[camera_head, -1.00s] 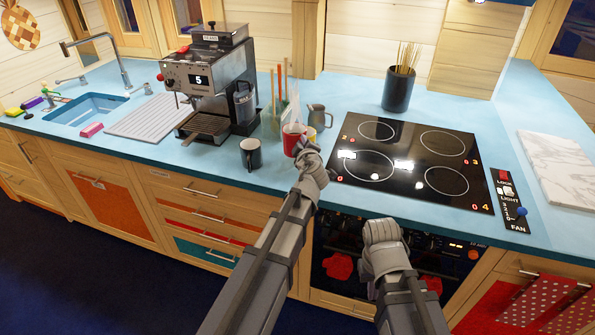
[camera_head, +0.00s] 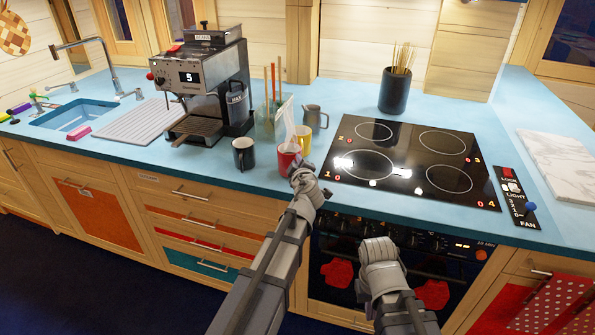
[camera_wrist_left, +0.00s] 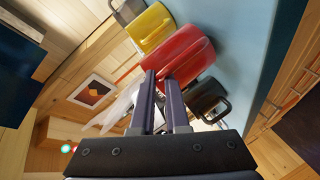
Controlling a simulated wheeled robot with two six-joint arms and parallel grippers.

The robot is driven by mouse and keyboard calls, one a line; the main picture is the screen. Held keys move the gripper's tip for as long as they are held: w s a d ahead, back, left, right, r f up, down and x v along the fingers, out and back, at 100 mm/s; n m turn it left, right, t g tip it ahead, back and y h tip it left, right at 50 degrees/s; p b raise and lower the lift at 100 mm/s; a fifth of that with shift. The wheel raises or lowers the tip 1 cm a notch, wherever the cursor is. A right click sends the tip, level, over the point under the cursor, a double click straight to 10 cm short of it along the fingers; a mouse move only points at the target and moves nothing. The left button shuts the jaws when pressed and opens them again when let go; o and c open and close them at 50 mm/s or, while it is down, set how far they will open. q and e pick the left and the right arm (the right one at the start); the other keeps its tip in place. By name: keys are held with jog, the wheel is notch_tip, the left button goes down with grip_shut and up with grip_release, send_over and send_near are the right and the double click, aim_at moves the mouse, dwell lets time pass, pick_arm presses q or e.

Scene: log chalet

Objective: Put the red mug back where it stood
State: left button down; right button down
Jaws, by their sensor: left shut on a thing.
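The red mug (camera_head: 287,160) is upright near the counter's front edge, between a black mug (camera_head: 244,154) on its left and a yellow mug (camera_head: 304,139) behind right. My left gripper (camera_head: 299,172) is at its near right side, shut on it. In the left wrist view the two fingers (camera_wrist_left: 162,88) reach the red mug (camera_wrist_left: 180,62), with the yellow mug (camera_wrist_left: 151,27) and black mug (camera_wrist_left: 207,100) on either side. I cannot tell whether its base touches the counter. My right gripper (camera_head: 379,250) hangs before the oven; its fingers cannot be made out.
A blue counter (camera_head: 100,143) carries a coffee machine (camera_head: 205,85), a clear container with sticks (camera_head: 272,112), a grey jug (camera_head: 315,118) and a black hob (camera_head: 408,160). The mugs stand close together. Counter left of the black mug is free.

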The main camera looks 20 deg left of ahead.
pick_arm(q)
jog(key=shift+f, duration=0.5)
jog(key=shift+r, duration=0.15)
pick_arm(e)
jog(key=shift+f, duration=0.35)
pick_arm(q)
jog(key=c, duration=0.9)
grip_release()
jog(key=shift+f, duration=0.2)
pick_arm(e)
jog(key=shift+f, duration=0.15)
pick_arm(q)
jog(key=shift+r, duration=0.1)
